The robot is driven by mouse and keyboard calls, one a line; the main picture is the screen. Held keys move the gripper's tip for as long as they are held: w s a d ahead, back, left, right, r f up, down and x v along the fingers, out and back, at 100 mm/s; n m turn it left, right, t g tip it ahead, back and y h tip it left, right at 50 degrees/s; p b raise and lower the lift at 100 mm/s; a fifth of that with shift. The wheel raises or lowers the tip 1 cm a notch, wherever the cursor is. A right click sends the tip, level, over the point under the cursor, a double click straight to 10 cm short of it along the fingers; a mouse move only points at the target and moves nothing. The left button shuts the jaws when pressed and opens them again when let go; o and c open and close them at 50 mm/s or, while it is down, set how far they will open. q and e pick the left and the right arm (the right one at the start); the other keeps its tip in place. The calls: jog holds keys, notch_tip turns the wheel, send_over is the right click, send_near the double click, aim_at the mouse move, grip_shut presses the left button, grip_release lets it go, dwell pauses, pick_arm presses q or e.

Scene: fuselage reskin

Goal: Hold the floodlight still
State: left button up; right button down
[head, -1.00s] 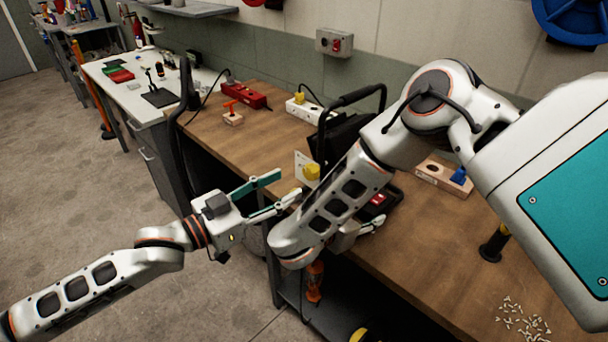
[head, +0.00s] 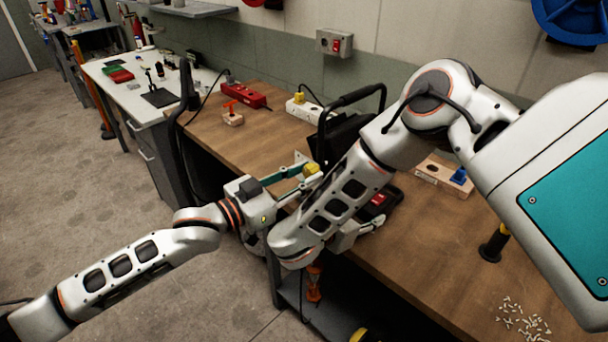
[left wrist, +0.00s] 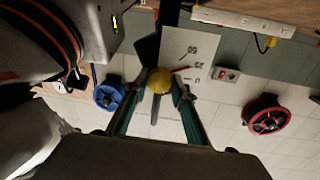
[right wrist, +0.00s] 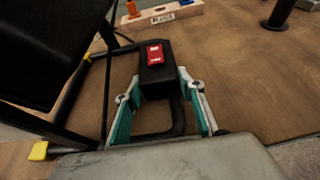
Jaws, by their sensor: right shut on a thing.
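The floodlight (head: 345,140) stands on the bench, a black lamp in a black tube frame. The right wrist view shows its black part with a red switch (right wrist: 155,54) between the fingers of my right gripper (right wrist: 160,92), which is shut on it. In the head view my right forearm hides part of the floodlight. A yellow knob (left wrist: 159,80) sits by a white plate with numbers (left wrist: 190,57). My left gripper (left wrist: 159,88) is open, with its fingertips on either side of the knob; contact cannot be told.
A red power strip (head: 242,95) and a white power strip (head: 303,108) lie at the back of the bench. A wooden block with a blue piece (head: 440,178) is to the right. White bits (head: 523,320) lie scattered at the front right. The near bench middle (head: 420,250) is clear.

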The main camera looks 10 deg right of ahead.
dwell(0.3)
pick_arm(q)
jog(key=shift+m, duration=2.8)
jog(key=o, duration=1.1)
jog(key=v, duration=1.2)
jog(key=shift+r, duration=0.15)
pick_arm(e)
jog(key=c, duration=1.2)
grip_release()
